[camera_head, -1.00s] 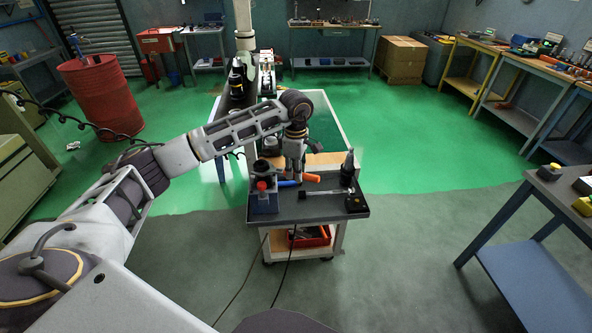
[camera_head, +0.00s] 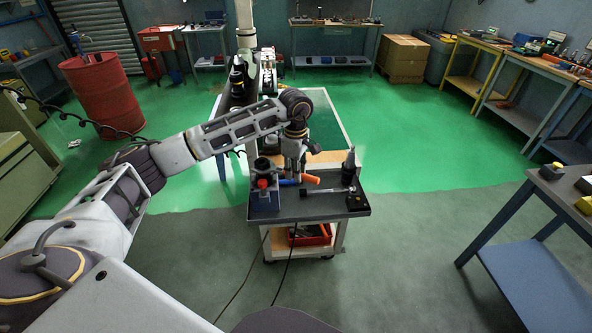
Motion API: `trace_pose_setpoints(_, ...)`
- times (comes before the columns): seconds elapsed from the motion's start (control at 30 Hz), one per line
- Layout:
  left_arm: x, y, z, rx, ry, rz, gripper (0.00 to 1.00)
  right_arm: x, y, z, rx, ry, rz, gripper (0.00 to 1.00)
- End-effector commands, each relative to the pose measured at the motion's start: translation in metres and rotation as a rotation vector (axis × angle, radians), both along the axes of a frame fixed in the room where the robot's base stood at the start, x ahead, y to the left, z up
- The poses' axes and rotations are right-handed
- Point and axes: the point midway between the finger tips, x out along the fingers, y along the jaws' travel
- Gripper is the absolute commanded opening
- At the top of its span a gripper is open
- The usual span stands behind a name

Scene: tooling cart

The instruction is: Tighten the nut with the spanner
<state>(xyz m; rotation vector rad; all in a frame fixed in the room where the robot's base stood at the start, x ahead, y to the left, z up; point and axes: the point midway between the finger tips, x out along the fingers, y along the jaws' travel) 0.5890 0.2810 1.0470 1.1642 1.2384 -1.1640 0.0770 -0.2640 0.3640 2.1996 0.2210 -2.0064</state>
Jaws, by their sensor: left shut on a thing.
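My left gripper (camera_head: 293,172) points down over the tooling cart's dark top tray (camera_head: 290,212). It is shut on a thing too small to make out. A blue piece (camera_head: 287,183) and an orange handle (camera_head: 310,179) show right at its fingertips; I cannot tell whether they touch it. A grey bar with a dark end (camera_head: 322,192) lies on the tray to the right, possibly a spanner. I cannot make out the nut. My right gripper is not in view.
A dark upright tool (camera_head: 348,168) and a small black block (camera_head: 356,203) stand at the tray's right side. A red bin (camera_head: 311,235) sits on the cart's lower shelf. A blue table (camera_head: 545,260) is at right.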

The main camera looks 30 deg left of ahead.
Motion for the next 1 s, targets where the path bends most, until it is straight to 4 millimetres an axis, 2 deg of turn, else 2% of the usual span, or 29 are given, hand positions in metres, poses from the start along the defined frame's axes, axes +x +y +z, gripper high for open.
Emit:
trace_pose_setpoints(0.5, -0.001, 0.0, 0.001, -0.001, -0.002, -0.015, 0.0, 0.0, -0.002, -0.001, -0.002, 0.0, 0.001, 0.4)
trace_pose_setpoints(1.0, -0.011, 0.0, 0.001, 0.0, -0.002, -0.095, 0.0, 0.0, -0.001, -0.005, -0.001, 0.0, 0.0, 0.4)
